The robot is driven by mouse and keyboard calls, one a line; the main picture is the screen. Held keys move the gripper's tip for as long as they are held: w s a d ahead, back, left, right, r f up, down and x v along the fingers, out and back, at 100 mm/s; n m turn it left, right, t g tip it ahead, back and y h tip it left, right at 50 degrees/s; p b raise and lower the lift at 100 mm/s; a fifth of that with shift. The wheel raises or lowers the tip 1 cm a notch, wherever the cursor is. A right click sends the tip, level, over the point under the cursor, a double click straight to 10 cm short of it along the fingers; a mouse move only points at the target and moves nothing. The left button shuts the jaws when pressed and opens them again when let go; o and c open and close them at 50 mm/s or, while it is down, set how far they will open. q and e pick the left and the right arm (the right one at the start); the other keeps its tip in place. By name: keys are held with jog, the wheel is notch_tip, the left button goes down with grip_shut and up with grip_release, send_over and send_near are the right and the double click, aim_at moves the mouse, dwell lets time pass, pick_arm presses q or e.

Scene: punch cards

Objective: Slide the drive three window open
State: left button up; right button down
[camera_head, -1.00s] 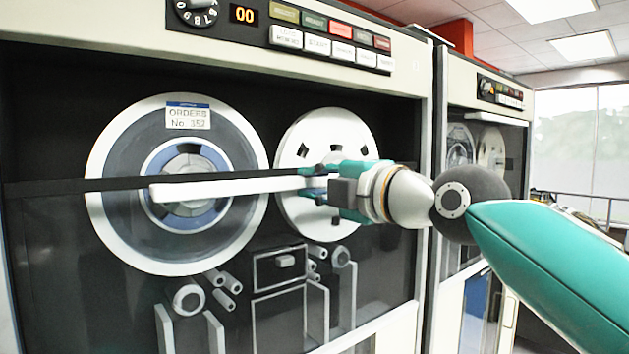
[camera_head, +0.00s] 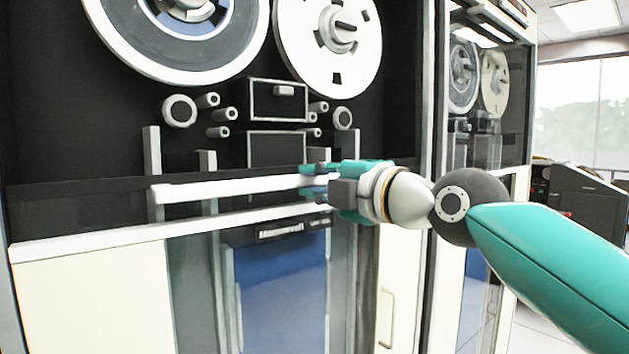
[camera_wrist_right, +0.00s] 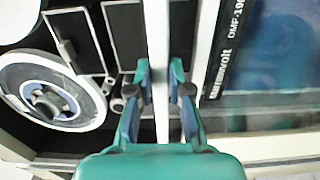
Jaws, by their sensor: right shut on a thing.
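The drive window (camera_head: 80,208) of the large near tape drive sits low, its dark top edge crossing below the two reels. Its long white handle bar (camera_head: 225,188) lies just above the cabinet's white sill. My right gripper (camera_head: 318,181) is shut on the right end of this handle. In the right wrist view the handle (camera_wrist_right: 158,40) runs up between the fingers of my right gripper (camera_wrist_right: 160,92). The left reel (camera_head: 105,45) and right reel (camera_head: 295,55) show without glass in front. My left gripper is not in view.
A blue panel (camera_head: 280,285) and a cream door with a handle (camera_head: 387,315) lie below the sill. A second tape drive (camera_head: 490,150) stands to the right. A dark console (camera_head: 580,215) stands farther right, near bright windows.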

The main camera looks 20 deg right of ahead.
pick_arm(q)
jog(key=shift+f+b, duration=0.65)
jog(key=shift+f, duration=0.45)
pick_arm(e)
jog(key=shift+f, duration=1.25)
jog(key=c, duration=1.1)
grip_release()
jog(key=shift+r, duration=0.1)
jog(key=v, duration=1.2)
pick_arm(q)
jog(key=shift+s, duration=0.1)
